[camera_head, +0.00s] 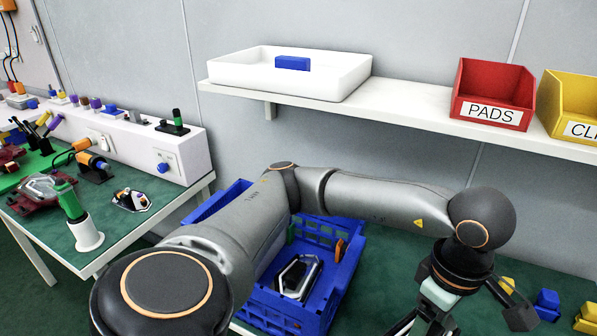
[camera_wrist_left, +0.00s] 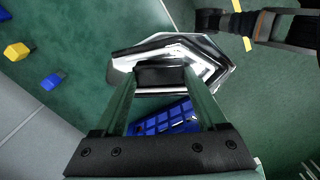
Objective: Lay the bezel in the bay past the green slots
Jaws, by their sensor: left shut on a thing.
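My left gripper (camera_head: 432,308) reaches down at the lower right of the head view, right of the blue crate; its tips are cut off below. In the left wrist view my left gripper (camera_wrist_left: 160,76) is shut on a silver and black bezel (camera_wrist_left: 205,46), angular in outline, crossing beyond the fingertips. Another silver and black bezel (camera_head: 283,279) lies in the blue crate (camera_head: 336,289). A small green part (camera_head: 292,233) and an orange part (camera_head: 340,248) show inside the crate; my arm hides much of its back and left. I cannot clearly make out the green slots.
Blue (camera_head: 546,304) and yellow (camera_head: 587,318) blocks lie on the green bench at right. A shelf above bears a white tray (camera_head: 345,82), a red PADS bin (camera_head: 492,112) and a yellow bin (camera_head: 568,100). A cluttered table (camera_head: 125,241) stands at left.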

